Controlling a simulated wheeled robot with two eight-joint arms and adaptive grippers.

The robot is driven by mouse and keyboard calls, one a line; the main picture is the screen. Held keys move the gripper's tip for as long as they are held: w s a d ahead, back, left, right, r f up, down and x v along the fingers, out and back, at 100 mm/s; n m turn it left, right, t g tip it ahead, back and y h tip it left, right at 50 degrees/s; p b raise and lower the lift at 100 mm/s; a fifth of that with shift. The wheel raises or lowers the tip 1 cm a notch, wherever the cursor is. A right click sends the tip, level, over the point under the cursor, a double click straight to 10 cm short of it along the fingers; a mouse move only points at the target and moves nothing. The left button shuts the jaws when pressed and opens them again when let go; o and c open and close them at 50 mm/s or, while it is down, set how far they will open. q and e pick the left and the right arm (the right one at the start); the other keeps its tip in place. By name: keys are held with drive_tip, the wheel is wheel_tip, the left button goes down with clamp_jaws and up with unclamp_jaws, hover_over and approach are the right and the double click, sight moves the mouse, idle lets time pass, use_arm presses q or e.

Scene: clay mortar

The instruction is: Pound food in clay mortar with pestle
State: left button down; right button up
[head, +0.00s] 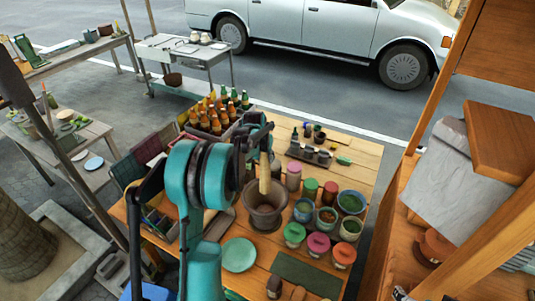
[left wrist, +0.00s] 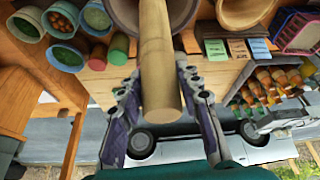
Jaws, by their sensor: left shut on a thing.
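The clay mortar (head: 267,216), a brown-grey bowl, stands on the wooden table just beyond the green plate. The pale wooden pestle (head: 265,178) is upright, with its lower end at the mortar's mouth in the head view. My left gripper (head: 263,150) is above the mortar and shut on the pestle's upper part. In the left wrist view the pestle (left wrist: 160,65) runs between the two fingers of my left gripper (left wrist: 168,110). I cannot tell whether the pestle touches the mortar's bottom. Food inside the mortar cannot be made out. My right gripper is not in view.
Several tubs and lidded jars (head: 318,244) stand close to the mortar's right. A green plate (head: 239,255) lies in front, beside a dark green mat (head: 306,275). A crate of bottles (head: 212,122) is behind left. A wooden shelf (head: 440,190) rises at the right.

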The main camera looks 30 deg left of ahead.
sight(265, 178)
use_arm(q)
wheel_tip(265, 178, down, 18)
drive_tip(key=b, duration=0.9)
drive_tip(key=shift+r, duration=0.15)
wheel_tip(265, 178, up, 5)
drive_tip(key=shift+f+p, duration=0.2)
drive_tip(key=shift+p, duration=1)
drive_tip(key=shift+r, duration=0.5)
drive_tip(key=shift+f, duration=0.1)
